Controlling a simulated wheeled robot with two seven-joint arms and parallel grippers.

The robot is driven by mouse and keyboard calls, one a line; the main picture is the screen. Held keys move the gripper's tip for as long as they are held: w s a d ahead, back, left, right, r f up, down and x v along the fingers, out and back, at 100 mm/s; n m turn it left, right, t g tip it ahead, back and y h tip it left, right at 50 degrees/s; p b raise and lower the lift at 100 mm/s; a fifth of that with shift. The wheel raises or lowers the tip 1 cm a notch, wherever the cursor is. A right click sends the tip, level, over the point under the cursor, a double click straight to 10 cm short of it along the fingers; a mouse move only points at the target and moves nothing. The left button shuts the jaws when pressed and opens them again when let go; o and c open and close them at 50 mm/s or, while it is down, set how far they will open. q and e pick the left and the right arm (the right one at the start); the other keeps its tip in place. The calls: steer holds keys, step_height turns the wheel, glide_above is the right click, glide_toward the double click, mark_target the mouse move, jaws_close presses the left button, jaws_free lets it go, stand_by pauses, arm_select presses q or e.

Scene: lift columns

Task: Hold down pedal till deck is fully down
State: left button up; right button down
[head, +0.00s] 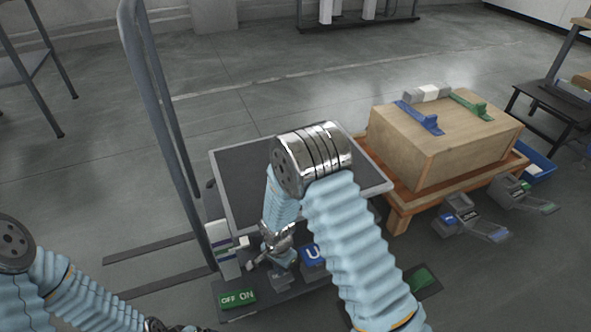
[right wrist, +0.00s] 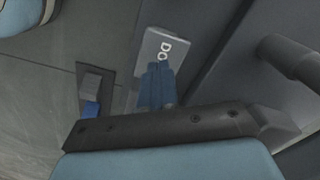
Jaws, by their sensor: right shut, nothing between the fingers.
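The lift's deck (head: 240,175) is a dark flat plate with a pale rim, level and raised above the dark base. At its near side are a blue pedal marked "U" (head: 313,256) and a green OFF/ON panel (head: 237,298). My right gripper (head: 280,258) is shut and empty, pointing down among the pedals. In the right wrist view, its closed fingers (right wrist: 157,88) overlap a grey plate lettered "DO" (right wrist: 164,46); I cannot tell whether they press it. In the head view, my right arm hides part of the deck and pedals. My left gripper (head: 165,326) is low at the bottom edge, mostly cut off.
A tall grey handle frame (head: 160,110) rises at the lift's left. A wooden crate (head: 440,145) with blue and green clamps stands on an orange pallet at right. Other small pedals (head: 465,217) lie in front of it. Open floor lies at left.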

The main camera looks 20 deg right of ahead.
steer(key=shift+f, duration=0.3)
stand_by(0.4)
steer(key=shift+f+b, duration=1.25)
stand_by(3.1)
step_height(320, 180, up, 3)
steer(key=shift+r+p, duration=0.1)
steer(key=shift+p, duration=1.05)
